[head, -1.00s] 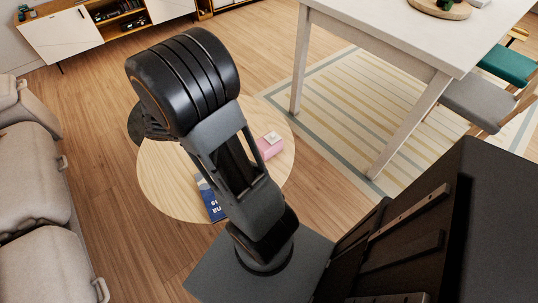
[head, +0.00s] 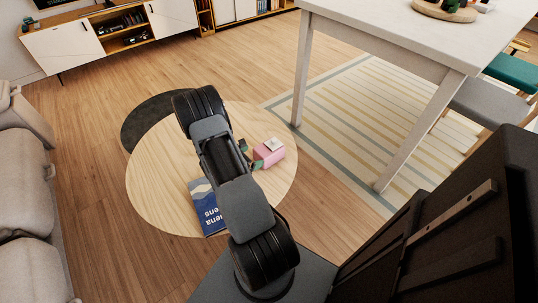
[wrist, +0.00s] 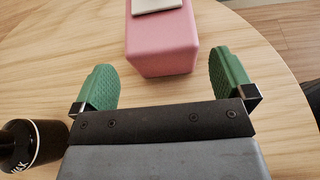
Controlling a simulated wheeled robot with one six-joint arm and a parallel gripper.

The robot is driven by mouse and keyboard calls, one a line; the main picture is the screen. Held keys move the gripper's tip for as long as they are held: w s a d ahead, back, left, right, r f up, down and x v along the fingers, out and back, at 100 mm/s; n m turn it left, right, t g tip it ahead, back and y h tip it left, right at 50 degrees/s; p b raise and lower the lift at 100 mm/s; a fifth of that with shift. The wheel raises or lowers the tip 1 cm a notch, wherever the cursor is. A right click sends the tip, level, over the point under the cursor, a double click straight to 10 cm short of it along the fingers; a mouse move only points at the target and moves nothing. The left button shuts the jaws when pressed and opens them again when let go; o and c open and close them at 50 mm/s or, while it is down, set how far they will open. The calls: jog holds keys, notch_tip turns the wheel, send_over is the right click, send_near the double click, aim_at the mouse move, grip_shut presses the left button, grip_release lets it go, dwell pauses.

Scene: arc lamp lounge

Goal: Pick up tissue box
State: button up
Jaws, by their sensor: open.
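The pink tissue box (head: 268,152) stands on the round wooden table (head: 160,165), right of my arm in the head view. It has a white tissue patch on top. In the wrist view the box (wrist: 163,48) is at the top centre, just beyond the fingertips and roughly between their lines. My gripper (wrist: 164,82) is open, with its green fingers apart and nothing between them. In the head view my arm hides most of the gripper.
A blue book (head: 207,208) lies on the round table beside my arm. A dark bottle-like object (wrist: 32,145) is near the left finger in the wrist view. A tall white table (head: 410,40) is at right, and a sofa (head: 22,185) at left.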

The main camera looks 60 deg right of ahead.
aim_at(260, 153)
jog(key=shift+b+x, duration=0.75)
jog(key=shift+x, duration=2.8)
jog(key=shift+s+r, duration=0.1)
jog(key=c, duration=0.7)
jog(key=shift+c, duration=0.5)
jog(key=shift+r, duration=0.15)
